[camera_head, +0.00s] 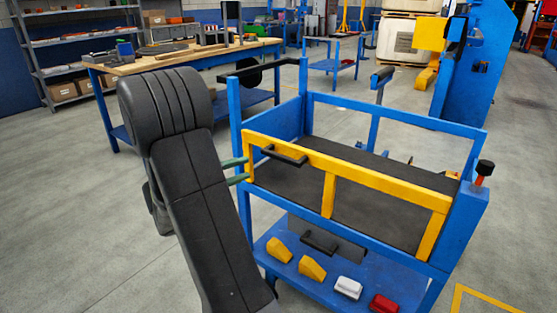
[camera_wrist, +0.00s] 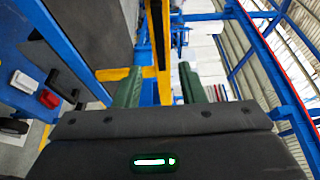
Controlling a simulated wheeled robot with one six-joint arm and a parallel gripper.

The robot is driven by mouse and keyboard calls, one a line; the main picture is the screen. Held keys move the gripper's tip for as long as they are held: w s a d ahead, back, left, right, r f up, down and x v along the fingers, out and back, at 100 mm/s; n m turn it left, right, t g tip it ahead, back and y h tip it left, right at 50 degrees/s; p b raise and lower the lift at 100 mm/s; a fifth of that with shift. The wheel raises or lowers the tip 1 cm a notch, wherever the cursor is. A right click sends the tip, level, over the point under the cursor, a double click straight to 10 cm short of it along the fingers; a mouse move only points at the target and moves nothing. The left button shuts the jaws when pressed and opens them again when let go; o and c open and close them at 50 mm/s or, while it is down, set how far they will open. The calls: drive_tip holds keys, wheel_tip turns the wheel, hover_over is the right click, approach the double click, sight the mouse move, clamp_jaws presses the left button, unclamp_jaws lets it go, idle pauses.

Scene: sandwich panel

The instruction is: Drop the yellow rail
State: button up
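The yellow rail (camera_head: 345,176) stands upright along the near side of the blue cart (camera_head: 462,225), with its long bar on top and short posts below. A black handle (camera_head: 284,156) is on its bar near the left end. My gripper (camera_head: 246,169) is at the rail's left end, its two green fingers pointing at the left post. In the wrist view, the fingers of my gripper (camera_wrist: 161,76) are spread apart, and the yellow rail (camera_wrist: 157,35) shows in line with the gap between them. I cannot tell whether the fingers touch it.
The cart's lower shelf (camera_head: 325,290) holds two yellow wedges, a white block (camera_head: 348,287) and a red block (camera_head: 384,303). A red-and-black knob (camera_head: 484,172) tops the right corner post. A wooden workbench (camera_head: 165,60) stands behind. The floor at left is clear.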

sight(278, 158)
drive_tip(key=b+x, duration=0.3)
drive_tip(key=x, duration=1)
drive_tip(key=shift+s, duration=0.1)
clamp_jaws()
